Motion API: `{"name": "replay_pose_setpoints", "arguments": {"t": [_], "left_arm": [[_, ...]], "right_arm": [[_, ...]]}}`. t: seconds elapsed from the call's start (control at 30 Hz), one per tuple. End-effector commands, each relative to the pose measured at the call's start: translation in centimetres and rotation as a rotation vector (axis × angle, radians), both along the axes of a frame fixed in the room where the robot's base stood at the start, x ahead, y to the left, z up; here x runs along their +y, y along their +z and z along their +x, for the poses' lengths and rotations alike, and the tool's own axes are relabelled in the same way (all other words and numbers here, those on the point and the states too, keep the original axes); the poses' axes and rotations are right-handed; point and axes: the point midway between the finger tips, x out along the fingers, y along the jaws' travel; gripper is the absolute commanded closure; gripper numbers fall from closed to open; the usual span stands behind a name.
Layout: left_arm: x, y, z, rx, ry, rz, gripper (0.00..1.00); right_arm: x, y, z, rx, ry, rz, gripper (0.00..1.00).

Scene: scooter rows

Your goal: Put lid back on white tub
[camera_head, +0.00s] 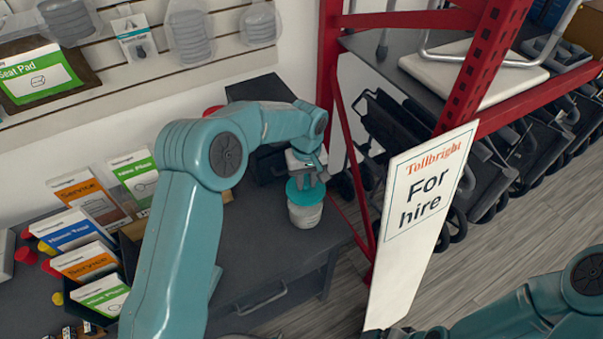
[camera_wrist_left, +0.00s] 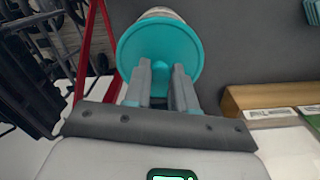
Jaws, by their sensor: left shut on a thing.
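The white tub (camera_head: 305,214) stands upright on the dark counter near its right end. The teal lid (camera_head: 304,196) is over the tub's top; it also shows as a round disc with a knob in the left wrist view (camera_wrist_left: 185,38). I cannot tell whether the lid touches the rim all round. My left gripper (camera_head: 306,180) is above the tub, shut on the lid's knob; its fingers also show in the left wrist view (camera_wrist_left: 160,82). In that view the lid hides most of the tub. My right arm shows at the bottom right, but its gripper is out of view.
A white "For hire" sign (camera_head: 420,215) and a red rack (camera_head: 480,75) with dark folded scooters stand right of the counter (camera_head: 262,250). Boxes and leaflets (camera_head: 90,225) crowd the counter's left side. The counter in front of the tub is clear.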

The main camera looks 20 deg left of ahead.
Motion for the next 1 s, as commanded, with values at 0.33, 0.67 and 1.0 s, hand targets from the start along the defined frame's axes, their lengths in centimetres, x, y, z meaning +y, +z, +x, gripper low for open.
{"name": "replay_pose_setpoints", "arguments": {"t": [0.33, 0.67, 1.0], "left_arm": [[0.1, -3.9, -0.1, 0.002, 0.0, 0.001, 1.0], [0.1, -5.6, 0.0, 0.001, 0.0, 0.001, 1.0], [0.1, -5.5, 0.0, 0.0, 0.0, 0.0, 1.0]], "right_arm": [[0.0, -2.1, 0.0, 0.0, 0.0, 0.0, 0.06], [0.0, -3.6, 0.0, 0.0, 0.0, 0.0, 0.06], [0.0, -3.6, 0.0, 0.0, 0.0, 0.0, 0.06]]}}
